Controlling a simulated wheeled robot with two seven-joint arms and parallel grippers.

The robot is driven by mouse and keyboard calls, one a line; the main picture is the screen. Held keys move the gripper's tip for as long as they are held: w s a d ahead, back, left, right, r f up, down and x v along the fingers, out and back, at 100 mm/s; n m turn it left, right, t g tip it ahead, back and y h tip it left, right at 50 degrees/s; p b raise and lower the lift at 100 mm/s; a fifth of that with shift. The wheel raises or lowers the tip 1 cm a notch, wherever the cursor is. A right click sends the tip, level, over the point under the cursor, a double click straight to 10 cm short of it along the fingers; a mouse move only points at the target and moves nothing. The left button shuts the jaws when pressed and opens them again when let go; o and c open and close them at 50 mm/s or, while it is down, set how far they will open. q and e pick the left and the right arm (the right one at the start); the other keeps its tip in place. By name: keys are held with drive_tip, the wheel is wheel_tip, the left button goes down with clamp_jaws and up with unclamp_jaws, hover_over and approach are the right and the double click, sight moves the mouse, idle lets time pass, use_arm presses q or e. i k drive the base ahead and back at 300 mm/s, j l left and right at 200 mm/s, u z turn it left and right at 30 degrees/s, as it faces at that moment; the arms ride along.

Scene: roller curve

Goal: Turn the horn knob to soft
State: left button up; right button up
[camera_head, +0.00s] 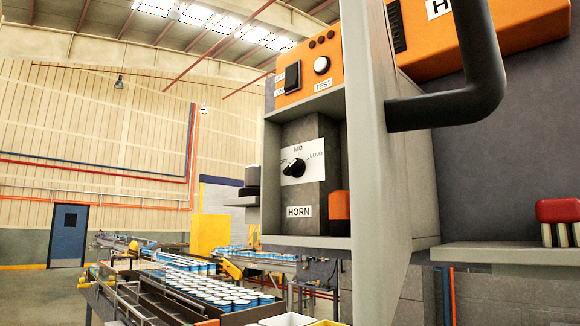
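The horn knob (295,168) is a small black dial on a white plate inside an open grey recess, right of centre. "MID" is printed above it and "LOUD" to its right. A label at its left is too small to read fully. The knob lies slantwise across the plate, but which end is its pointer I cannot tell. A white "HORN" label (299,212) is below it. Neither of my grippers is in view, and nothing touches the knob.
An upright grey panel (378,150) borders the recess on the right, with a thick black curved bar (455,109) beyond. An orange panel above carries a black switch (292,76) and white TEST button (322,65). An orange block (339,205) stands in the recess. Conveyors with cans lie lower left.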

sight(296, 169)
drive_tip(key=i+j, duration=0.4)
drive_tip(key=i+j+z, duration=0.1)
drive_tip(key=i, duration=0.45)
drive_tip(key=i+l+u, duration=0.1)
drive_tip(key=i+l, duration=0.25)
